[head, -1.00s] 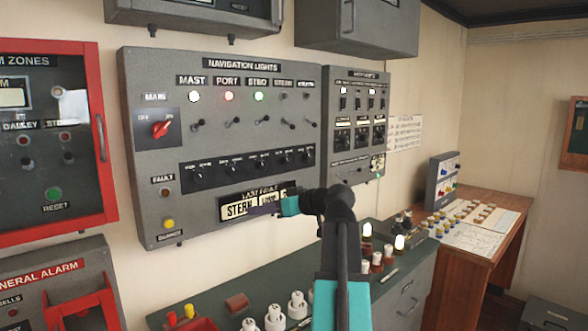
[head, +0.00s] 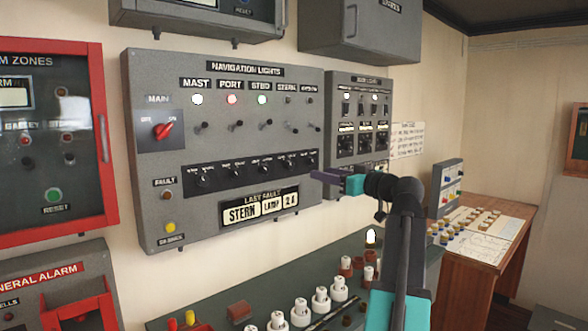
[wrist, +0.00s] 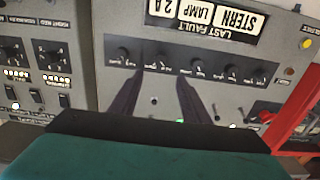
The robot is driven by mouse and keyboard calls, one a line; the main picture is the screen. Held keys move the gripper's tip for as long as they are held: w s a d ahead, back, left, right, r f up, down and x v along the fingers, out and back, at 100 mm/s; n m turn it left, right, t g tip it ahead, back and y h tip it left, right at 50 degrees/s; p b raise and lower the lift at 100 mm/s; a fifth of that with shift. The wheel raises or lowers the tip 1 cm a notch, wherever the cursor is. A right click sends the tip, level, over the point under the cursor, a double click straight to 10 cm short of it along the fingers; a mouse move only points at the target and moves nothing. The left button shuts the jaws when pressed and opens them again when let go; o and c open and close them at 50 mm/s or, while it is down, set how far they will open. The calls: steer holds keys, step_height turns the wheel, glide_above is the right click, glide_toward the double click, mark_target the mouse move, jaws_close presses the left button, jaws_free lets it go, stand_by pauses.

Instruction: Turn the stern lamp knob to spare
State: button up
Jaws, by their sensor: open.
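The grey navigation lights panel (head: 150,95) hangs on the wall. The stern column is fourth from the left, with its lamp (head: 288,100) unlit. Its small black stern knob (head: 288,163) is fourth in the lower row; I cannot read which way it points. My gripper (head: 318,175) is open and empty at the row's right end. In the upside-down wrist view, the gripper fingers (wrist: 165,76) are spread, and the stern knob (wrist: 160,60) appears between and just beyond the tips. I cannot tell the remaining gap; no contact shows.
A fault plate (head: 262,208) below the knobs reads STERN LAMP 2A. Toggles (head: 235,126) sit above the row. A second panel (head: 357,92) adjoins on the right. A console (head: 250,275) with white-capped fittings stands below. A red-framed cabinet (head: 112,185) is at left.

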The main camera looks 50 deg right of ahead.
mark_target(292, 166)
steer(key=w+p, duration=0.1)
steer(key=w, duration=0.3)
steer(key=w+p, duration=0.1)
steer(key=w, duration=0.3)
steer(key=w+d, duration=0.1)
steer(key=w, duration=0.3)
steer(key=shift+r+p, duration=0.1)
steer(key=shift+p, duration=0.3)
steer(key=shift+w, duration=0.85)
steer(key=shift+c, duration=0.5)
